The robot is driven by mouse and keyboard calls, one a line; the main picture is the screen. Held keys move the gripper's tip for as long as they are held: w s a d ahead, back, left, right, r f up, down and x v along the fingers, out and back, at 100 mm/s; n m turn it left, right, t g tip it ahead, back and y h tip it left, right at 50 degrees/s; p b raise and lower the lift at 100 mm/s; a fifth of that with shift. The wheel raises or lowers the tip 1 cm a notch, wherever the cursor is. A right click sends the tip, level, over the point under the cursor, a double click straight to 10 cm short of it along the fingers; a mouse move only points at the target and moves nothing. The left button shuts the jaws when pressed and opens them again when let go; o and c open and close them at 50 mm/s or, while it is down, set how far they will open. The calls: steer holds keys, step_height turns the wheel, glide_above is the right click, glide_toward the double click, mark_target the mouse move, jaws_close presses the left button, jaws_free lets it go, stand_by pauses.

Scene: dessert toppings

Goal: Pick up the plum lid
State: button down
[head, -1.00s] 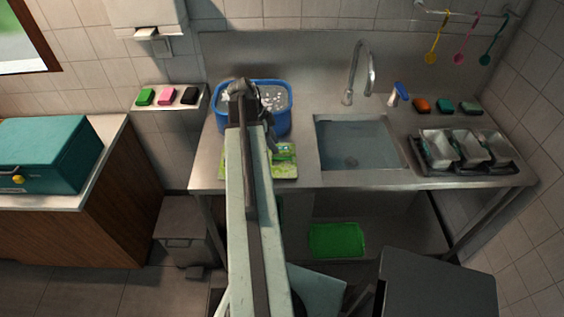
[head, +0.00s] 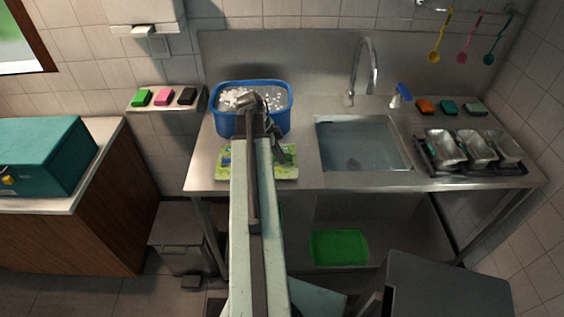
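I cannot make out a plum-coloured lid in the head view. My gripper (head: 274,139) is at the far end of my outstretched arm, in front of the blue tub and above the green patterned mat. The fingers are small and dark, and partly hidden by the wrist. Whether they are open or hold anything cannot be made out. My arm covers the middle of the mat and part of the tub's front.
The blue tub (head: 224,121) holds greyish, foamy contents. The green mat (head: 287,172) lies before it on the steel counter. Right are a sink (head: 362,150), a tap (head: 373,66) and a black rack (head: 432,168) with metal tins. A green tray (head: 338,247) sits on the lower shelf.

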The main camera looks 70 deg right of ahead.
step_height(320, 180, up, 10)
steer(key=p, duration=1)
